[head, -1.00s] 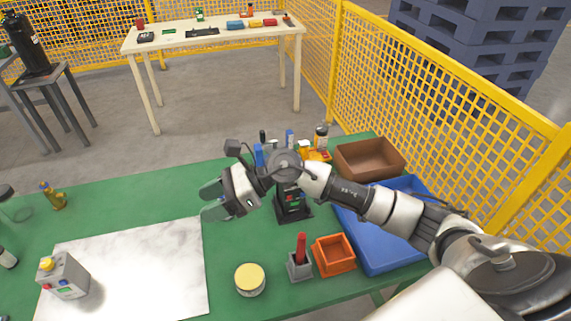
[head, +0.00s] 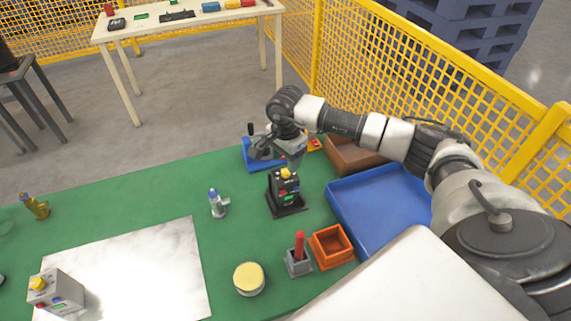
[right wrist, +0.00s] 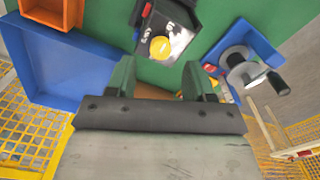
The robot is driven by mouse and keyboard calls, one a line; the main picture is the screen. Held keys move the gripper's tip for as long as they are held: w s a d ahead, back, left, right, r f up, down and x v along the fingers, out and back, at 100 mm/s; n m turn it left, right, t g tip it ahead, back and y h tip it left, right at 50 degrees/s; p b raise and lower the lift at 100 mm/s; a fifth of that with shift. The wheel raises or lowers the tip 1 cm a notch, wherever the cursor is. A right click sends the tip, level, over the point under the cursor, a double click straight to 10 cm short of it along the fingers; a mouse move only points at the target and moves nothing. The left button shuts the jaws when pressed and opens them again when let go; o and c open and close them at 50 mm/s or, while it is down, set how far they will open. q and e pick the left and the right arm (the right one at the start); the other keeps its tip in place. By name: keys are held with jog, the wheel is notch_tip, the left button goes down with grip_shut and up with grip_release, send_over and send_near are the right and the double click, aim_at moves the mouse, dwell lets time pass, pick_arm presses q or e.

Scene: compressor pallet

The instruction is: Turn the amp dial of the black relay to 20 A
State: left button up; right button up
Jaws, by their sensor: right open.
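The black relay (head: 285,197) stands upright on a dark base on the green table in the head view, with a yellow dial (head: 287,173) on top and a green display on its front. In the right wrist view the relay (right wrist: 178,32) lies just beyond my fingertips, its yellow dial (right wrist: 160,47) facing me. Labels beside the dial are too small to read surely. My right gripper (head: 294,160) is above and just behind the relay. In the wrist view its fingers (right wrist: 158,75) are open, with nothing between them and the dial slightly ahead. My left gripper is not in view.
A blue tray (head: 372,218) and brown bin (head: 345,158) lie right of the relay. An orange bin (head: 331,247) and grey holder with red handle (head: 299,262) are in front. A blue crank fixture (right wrist: 243,55) is close by. A small blue-topped device (head: 217,205) stands left.

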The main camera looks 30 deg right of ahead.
aim_at(286, 171)
jog(key=shift+f+p, duration=0.35)
jog(key=shift+f, duration=1.7)
jog(key=c, duration=0.9)
jog(key=shift+c, duration=0.2)
jog(key=shift+m+b, duration=0.45)
jog(key=shift+m, duration=0.15)
